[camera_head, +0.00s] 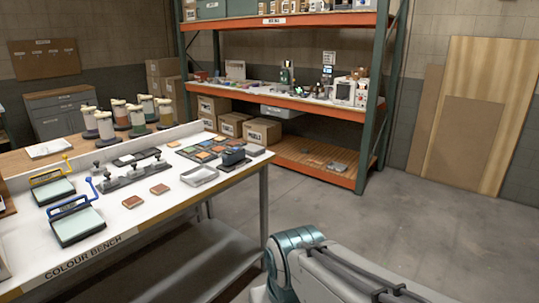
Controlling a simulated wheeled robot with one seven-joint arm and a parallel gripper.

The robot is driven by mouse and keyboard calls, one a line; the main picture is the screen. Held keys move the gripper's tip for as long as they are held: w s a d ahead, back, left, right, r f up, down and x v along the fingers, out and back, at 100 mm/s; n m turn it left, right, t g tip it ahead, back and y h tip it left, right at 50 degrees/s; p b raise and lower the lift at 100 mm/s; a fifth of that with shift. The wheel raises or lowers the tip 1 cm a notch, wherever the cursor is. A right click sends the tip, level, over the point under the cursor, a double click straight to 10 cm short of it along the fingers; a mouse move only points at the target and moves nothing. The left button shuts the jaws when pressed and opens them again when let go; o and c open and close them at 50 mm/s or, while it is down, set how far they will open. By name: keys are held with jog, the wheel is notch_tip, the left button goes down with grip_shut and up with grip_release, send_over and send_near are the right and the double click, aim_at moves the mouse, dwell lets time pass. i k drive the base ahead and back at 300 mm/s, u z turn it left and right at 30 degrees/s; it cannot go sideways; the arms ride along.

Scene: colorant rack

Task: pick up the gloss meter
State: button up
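I cannot identify the gloss meter for certain. A small dark boxy device (233,157) stands near the right end of the white colour bench (95,234) and may be it. Next to it on the right is a small grey block (254,150). A white and teal arm part of mine shows at the bottom centre, in front of the bench's right end. My gripper is not in view.
A shallow grey tray (199,176), two reddish-brown tiles and colour swatches (203,148) lie near the dark device. An orange shelf rack (300,104) holds instruments and boxes behind. The floor (400,215) at right is clear.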

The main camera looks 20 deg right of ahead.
aim_at(231, 157)
jog(key=z, duration=0.5)
jog(key=i, duration=2.8)
jog(key=u, duration=0.45)
